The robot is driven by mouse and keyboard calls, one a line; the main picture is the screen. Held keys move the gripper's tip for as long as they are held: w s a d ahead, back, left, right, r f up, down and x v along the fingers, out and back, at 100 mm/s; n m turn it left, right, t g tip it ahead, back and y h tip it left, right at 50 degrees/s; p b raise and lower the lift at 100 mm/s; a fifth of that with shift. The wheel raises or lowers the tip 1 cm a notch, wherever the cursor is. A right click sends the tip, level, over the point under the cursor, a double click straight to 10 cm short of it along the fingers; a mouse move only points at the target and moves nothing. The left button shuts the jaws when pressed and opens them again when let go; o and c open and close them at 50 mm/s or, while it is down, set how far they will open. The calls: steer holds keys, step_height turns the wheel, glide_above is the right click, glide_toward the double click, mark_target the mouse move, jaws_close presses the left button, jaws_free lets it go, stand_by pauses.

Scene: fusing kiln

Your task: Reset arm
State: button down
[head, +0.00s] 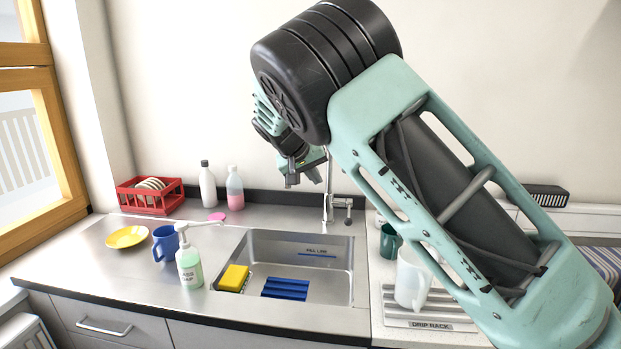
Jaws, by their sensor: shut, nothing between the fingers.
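My gripper (292,179) shows in the head view above the back of the sink, pointing down. It is small and partly hidden behind my own arm. It is shut and empty, apart from everything on the counter. My arm is raised and folded, with its large links filling the right half of the view.
A steel sink (345,262) holds a yellow sponge (234,278) and a blue ribbed item (285,288). The tap (328,200) stands near my gripper.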

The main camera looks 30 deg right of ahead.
steer(key=shift+v, duration=1.25)
steer(key=s+a+f+n+g+y, duration=0.1)
steer(key=s+a+f+n+y, duration=0.25)
steer(key=s+a, duration=0.6)
steer(key=s+a+f+n+g+y, duration=0.2)
steer(key=s+a+f+y, duration=0.3)
steer(key=s, duration=0.7)
steer(key=s+a+n, duration=0.2)
steer(key=s+n, duration=0.1)
steer(key=s, duration=0.8)
steer(key=s+a+n, duration=0.2)
steer(key=s+n, duration=0.1)
steer(key=s, duration=0.8)
steer(key=shift+a+g+h, duration=0.25)
steer(key=shift+g+h, duration=0.05)
steer(key=shift+h, duration=0.05)
steer(key=shift+r+n, duration=0.15)
steer(key=shift+n, duration=0.1)
